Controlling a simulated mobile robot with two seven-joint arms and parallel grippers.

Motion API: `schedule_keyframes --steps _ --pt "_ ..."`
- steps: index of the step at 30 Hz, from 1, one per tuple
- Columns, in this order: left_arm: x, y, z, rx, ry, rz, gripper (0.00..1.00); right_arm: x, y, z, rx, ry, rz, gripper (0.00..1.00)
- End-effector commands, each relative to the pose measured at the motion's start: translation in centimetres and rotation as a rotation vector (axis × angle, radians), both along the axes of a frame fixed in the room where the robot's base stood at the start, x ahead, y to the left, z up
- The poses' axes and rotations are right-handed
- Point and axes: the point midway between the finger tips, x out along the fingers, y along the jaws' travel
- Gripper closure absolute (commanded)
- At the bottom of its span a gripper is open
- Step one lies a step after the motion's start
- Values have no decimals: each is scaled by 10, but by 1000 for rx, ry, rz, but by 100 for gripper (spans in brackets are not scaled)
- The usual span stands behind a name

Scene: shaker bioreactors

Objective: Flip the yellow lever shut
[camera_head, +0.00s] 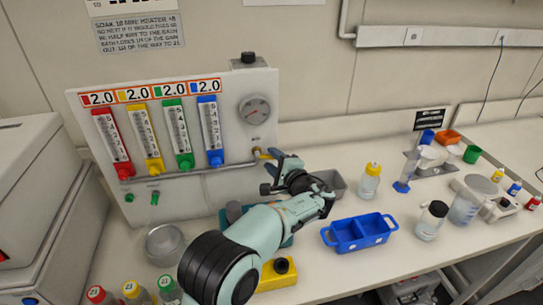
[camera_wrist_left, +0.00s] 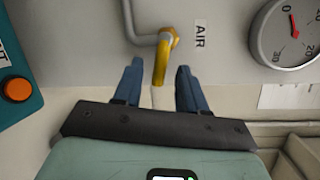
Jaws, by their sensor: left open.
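The yellow lever (camera_wrist_left: 161,62) is on the end of a grey pipe at the panel, beside a label reading AIR. In the head view the yellow lever (camera_head: 259,153) shows small at the panel's lower right, below the round gauge. My left gripper (camera_wrist_left: 157,75) is open, its two blue fingers on either side of the lever, with gaps visible on both sides. In the head view my left gripper (camera_head: 276,162) is close to the panel and partly covers the lever area. My right gripper is in neither view.
The gauge (camera_head: 254,109) is above the lever; flow tubes (camera_head: 208,131) stand to its left. A blue tray (camera_head: 359,233), a yellow-capped bottle (camera_head: 369,181) and a grey bin (camera_head: 331,184) stand on the bench right of my left arm. A yellow box (camera_head: 277,274) is beside the arm.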

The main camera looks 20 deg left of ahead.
Motion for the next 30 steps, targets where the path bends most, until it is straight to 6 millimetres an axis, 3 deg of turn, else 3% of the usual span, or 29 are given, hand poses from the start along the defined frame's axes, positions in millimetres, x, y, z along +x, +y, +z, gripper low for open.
schedule_keyframes --steps 12,13,16,17,22,30 --pt "6 9 -2 -1 0 0 59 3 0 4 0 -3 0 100" --pt "6 9 -2 -1 0 0 62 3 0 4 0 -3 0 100" --pt "6 9 -2 -1 0 0 95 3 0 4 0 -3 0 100" --pt "6 9 -2 -1 0 0 100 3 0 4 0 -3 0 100" --pt "6 9 -2 -12 -9 1 100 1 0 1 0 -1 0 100" --pt "6 9 4 -201 -152 -1 100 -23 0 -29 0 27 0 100"
